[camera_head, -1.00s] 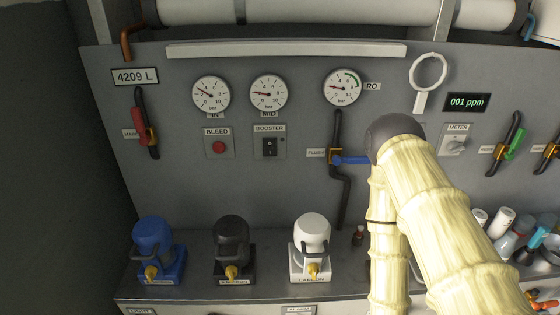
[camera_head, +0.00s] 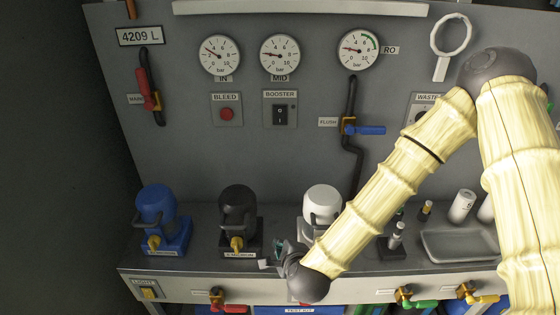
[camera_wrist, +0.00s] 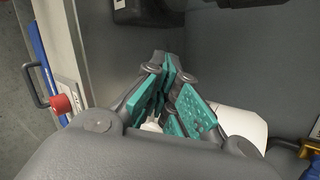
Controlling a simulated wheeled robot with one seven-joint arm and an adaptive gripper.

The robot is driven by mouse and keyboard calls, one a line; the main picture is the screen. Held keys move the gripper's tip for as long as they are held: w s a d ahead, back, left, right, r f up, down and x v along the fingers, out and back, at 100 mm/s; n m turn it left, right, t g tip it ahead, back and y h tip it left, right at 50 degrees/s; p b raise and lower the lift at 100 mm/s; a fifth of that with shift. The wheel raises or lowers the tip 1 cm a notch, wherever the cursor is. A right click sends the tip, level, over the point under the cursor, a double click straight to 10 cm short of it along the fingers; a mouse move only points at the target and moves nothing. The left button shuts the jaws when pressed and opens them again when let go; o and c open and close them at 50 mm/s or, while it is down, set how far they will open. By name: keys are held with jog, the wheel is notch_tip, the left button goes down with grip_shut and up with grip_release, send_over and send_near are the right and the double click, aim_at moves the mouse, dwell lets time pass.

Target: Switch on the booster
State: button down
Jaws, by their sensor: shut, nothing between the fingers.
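The booster switch (camera_head: 280,115) is a black rocker on a grey plate under the label BOOSTER, on the grey panel left of centre in the head view. It sits below the MID gauge (camera_head: 280,55) and right of the red BLEED button (camera_head: 227,114). My gripper (camera_head: 278,252) is low over the front of the shelf, between the black and white filter housings, well below the switch and apart from it. In the wrist view its teal-padded fingers (camera_wrist: 172,95) are together with nothing held. The switch does not show in the wrist view.
Blue (camera_head: 157,210), black (camera_head: 238,212) and white (camera_head: 321,204) housings stand on the shelf around my gripper. A blue-handled flush valve (camera_head: 365,130) projects from the panel at right. The panel area around the switch is clear.

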jog(key=w+r+m+t+h+b, duration=0.1)
jog(key=w+r+m+t, duration=0.2)
jog(key=r+m, duration=0.4)
jog(key=w+a+r+m+t+h+b, duration=0.1)
jog(key=w+r+m, duration=0.4)
jog(key=r, duration=1.3)
jog(key=m+t+b, duration=0.1)
jog(key=m+t, duration=0.1)
jog(key=m, duration=0.1)
jog(key=shift+m+h, duration=0.3)
jog(key=shift+h, duration=0.1)
jog(key=shift+w+r, duration=0.1)
jog(key=shift+w, duration=0.1)
jog(key=p, duration=0.4)
send_near(280, 115)
jog(key=w+f, duration=0.1)
jog(key=w, duration=0.1)
jog(key=w+f, duration=0.3)
jog(key=w, duration=0.1)
jog(key=shift+f, duration=0.15)
jog(key=shift+w+f, duration=0.15)
jog(key=shift+w, duration=0.15)
jog(key=shift+f+b, duration=0.1)
jog(key=shift+b, duration=0.25)
